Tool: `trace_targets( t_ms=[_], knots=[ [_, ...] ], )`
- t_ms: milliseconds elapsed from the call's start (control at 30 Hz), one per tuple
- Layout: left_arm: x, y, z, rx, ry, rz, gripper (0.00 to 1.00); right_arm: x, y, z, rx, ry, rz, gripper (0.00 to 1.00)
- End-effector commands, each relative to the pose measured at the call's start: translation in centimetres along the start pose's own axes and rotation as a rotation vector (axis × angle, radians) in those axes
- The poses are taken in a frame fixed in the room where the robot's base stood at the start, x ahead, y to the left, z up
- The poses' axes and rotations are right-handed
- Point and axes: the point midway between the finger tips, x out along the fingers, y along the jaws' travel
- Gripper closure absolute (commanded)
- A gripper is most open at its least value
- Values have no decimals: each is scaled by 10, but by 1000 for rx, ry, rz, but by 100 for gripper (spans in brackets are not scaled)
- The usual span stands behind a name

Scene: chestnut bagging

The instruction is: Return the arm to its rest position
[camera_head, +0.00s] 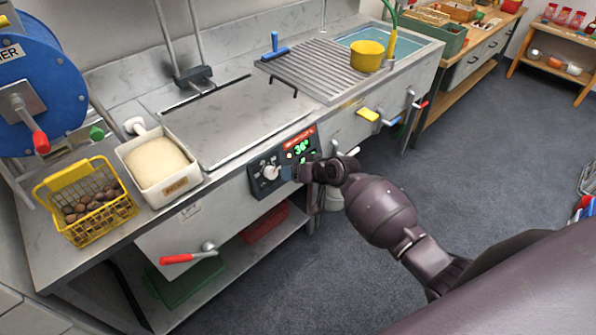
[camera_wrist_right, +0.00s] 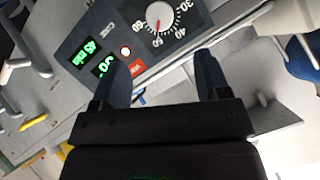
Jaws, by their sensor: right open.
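My right arm (camera_head: 380,210) reaches in from the right in the head view. Its gripper (camera_head: 288,172) is in front of the control panel (camera_head: 256,165) on the counter's front. The right wrist view shows the gripper (camera_wrist_right: 161,70) open, with two dark fingers apart and nothing between them. The white knob (camera_wrist_right: 160,14) lies beyond the fingertips, seemingly clear of them; it also shows in the head view (camera_head: 271,172). Green digits (camera_wrist_right: 96,54) and a red button (camera_wrist_right: 137,67) are on the panel. My left gripper is not in view.
A yellow basket of chestnuts (camera_head: 128,208) and a white bin (camera_head: 125,152) stand at the counter's left. A red-handled lever (camera_head: 176,258) and a yellow handle (camera_head: 368,114) stick out from the front. The floor (camera_head: 470,150) to the right is mostly clear.

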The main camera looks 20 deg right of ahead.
Motion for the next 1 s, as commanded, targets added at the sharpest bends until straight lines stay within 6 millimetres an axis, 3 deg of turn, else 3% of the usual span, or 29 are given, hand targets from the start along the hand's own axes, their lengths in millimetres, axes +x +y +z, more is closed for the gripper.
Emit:
trace_targets(
  t_ms=[567, 800, 1000],
  knots=[
    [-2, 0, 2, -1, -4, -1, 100, -1, 2, -8, -25, 40, 20, 31],
    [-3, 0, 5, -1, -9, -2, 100, -19, -16, -45, -188, 205, 82, 31],
    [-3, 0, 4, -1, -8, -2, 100, -46, -23, -30, -300, 305, 148, 31]
  ],
)
